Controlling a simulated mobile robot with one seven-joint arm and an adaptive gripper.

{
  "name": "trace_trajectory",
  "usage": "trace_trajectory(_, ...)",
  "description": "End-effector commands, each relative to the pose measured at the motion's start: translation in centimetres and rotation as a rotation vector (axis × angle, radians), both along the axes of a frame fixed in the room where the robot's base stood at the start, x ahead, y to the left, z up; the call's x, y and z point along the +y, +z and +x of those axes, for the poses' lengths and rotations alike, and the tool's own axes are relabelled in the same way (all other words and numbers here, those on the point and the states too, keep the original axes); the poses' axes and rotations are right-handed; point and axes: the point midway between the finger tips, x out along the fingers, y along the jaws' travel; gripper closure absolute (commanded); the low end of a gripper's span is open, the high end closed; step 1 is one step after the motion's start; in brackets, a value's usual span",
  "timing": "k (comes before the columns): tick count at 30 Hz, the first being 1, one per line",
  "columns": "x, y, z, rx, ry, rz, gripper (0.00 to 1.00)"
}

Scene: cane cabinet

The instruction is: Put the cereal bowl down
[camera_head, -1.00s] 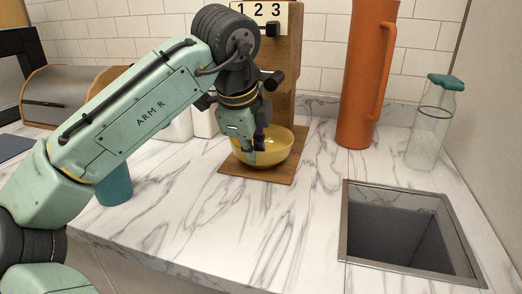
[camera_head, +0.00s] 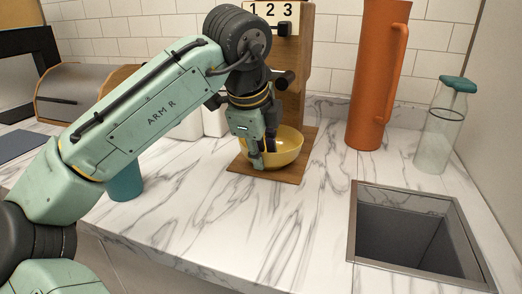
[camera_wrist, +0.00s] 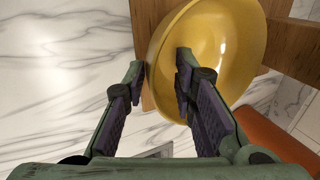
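The yellow cereal bowl (camera_head: 288,150) rests upright on the wooden base board (camera_head: 245,173) of a wooden stand on the counter. My gripper (camera_head: 264,157) points down at the bowl's near left side, with its fingers spread apart. In the wrist view, the bowl (camera_wrist: 228,40) fills the upper middle and its wall passes between the fingertips of my gripper (camera_wrist: 159,70). One finger is outside the wall and the other is inside the bowl. The inner finger appears clear of the wall; I cannot tell whether the outer finger touches it.
A tall orange pitcher (camera_head: 375,85) and a clear bottle with a teal cap (camera_head: 440,130) stand to the right. A sunken sink (camera_head: 405,235) lies at the front right. A teal cup (camera_head: 126,183) stands left, partly behind my arm. The marble counter (camera_head: 255,225) in front is clear.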

Motion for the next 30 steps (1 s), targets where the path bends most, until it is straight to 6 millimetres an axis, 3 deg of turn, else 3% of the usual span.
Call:
trace_trajectory(5, 0.1, 1.4, -0.4, -0.001, 0.000, 0.000, 0.75)
trace_trajectory(18, 1.3, 9.6, -3.8, -0.001, 0.002, 0.001, 0.75)
trace_trajectory(24, 1.5, 11.1, -4.5, -0.001, 0.001, 0.002, 0.75)
trace_trajectory(30, 1.5, 11.3, -4.5, 0.001, 0.000, 0.000, 0.75)
